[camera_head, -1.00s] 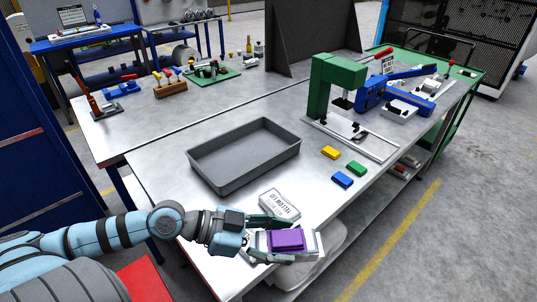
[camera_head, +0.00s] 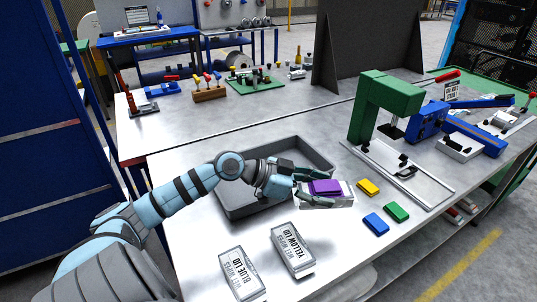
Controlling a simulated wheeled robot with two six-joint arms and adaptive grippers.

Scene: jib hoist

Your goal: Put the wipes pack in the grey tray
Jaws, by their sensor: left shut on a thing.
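My left gripper (camera_head: 318,188) is shut on a white pack with a purple top (camera_head: 326,187), apparently the wipes pack. It holds the pack at the right edge of the grey tray (camera_head: 228,196), overlapping the tray's front right corner in the picture. I cannot tell its exact height above the table. My forearm and gripper hide part of the tray, and the part of its floor that I see is empty. My right gripper is not in view.
Yellow (camera_head: 368,187), blue (camera_head: 376,224) and green (camera_head: 397,212) blocks lie to the right. A green press (camera_head: 372,100) stands behind them.

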